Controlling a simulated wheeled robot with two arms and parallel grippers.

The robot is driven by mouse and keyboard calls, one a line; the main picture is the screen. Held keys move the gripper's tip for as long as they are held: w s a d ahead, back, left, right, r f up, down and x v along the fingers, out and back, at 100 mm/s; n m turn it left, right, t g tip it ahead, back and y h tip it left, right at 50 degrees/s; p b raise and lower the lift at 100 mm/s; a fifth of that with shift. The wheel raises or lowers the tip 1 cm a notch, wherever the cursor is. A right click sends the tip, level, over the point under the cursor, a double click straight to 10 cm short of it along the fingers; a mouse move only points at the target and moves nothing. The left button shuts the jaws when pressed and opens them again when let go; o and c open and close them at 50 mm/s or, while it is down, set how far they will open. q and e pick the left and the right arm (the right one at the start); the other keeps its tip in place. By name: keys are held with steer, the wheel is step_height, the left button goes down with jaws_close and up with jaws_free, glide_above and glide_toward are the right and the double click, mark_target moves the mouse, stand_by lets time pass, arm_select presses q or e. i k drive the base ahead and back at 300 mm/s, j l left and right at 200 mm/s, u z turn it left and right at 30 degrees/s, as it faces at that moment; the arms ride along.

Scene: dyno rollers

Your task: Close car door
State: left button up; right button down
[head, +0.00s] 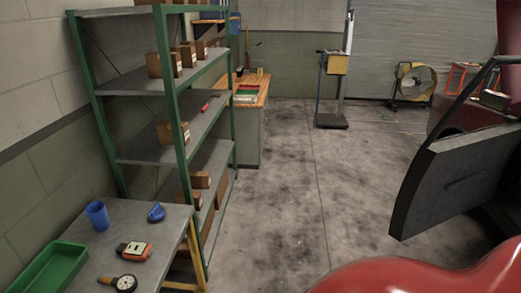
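The car door (450,182) stands open at the right of the head view, with its dark panel and thin window frame jutting out over the floor. Its right end runs behind other dark parts at the picture's edge, so the hinge or latch side is not clear. A glossy red curved surface (425,277), which looks like car bodywork, fills the bottom right in front of the door. Neither of my grippers shows in this view.
Bare concrete floor (285,190) lies left of the door. A green-framed shelf (185,130) with boxes and a grey table (80,240) with a green tray (48,268) stand at the left. A yellow fan (413,82) and a wheeled stand (332,119) are behind.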

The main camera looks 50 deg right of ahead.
mark_target(447, 177)
steer(key=z, duration=3)
steer(key=i+j, duration=0.25)
steer(key=i, duration=0.2)
steer(key=i+j, duration=0.2)
steer(key=i, duration=0.3)
steer(key=i+j, duration=0.25)
steer(key=i, duration=0.2)
steer(key=i+j, duration=0.2)
steer(key=i, duration=0.25)
steer(key=i+j, duration=0.25)
steer(key=i, duration=0.25)
